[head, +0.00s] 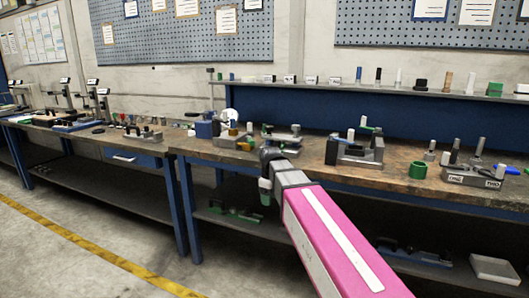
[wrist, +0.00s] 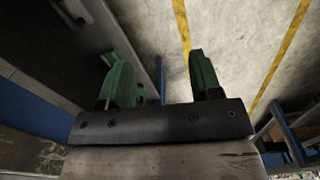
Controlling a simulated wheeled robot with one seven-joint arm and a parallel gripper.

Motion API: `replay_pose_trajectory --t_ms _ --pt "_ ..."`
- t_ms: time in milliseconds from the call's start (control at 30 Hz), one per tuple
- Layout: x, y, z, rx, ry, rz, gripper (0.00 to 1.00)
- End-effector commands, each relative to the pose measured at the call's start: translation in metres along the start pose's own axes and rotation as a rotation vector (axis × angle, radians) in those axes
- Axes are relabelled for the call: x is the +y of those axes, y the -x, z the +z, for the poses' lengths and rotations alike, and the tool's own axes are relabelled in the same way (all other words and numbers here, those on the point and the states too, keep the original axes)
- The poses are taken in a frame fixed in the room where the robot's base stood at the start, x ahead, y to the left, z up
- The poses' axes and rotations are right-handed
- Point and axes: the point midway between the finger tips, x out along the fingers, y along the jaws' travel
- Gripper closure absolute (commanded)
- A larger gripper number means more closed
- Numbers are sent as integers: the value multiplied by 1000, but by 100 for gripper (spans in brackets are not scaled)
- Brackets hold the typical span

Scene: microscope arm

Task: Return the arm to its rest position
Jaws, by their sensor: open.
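My arm, with a pink casing (head: 335,245), reaches from the bottom right of the head view toward the front edge of the workbench (head: 300,165). My gripper (head: 265,195) hangs at its end, in front of that edge, and looks small and dark there. In the wrist view my gripper (wrist: 162,75) shows two green fingers spread wide apart, with nothing between them. The bare floor (wrist: 228,45) shows beyond the fingers.
A grey fixture (head: 357,155), a green ring (head: 418,170) and a grey labelled block (head: 470,178) stand on the bench to the right. A lower shelf (head: 240,225) holds green parts. Open floor with a yellow line (head: 105,257) lies at the left.

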Motion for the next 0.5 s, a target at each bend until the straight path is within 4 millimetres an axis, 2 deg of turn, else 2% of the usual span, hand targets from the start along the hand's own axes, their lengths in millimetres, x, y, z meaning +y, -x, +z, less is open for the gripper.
replay_pose_trajectory --t_ms 33,200,500 --pt "-1 -20 19 -4 -71 -4 41" --pt "1 -76 67 -4 -314 -3 41" --pt "-12 -159 153 -2 -737 -1 41"
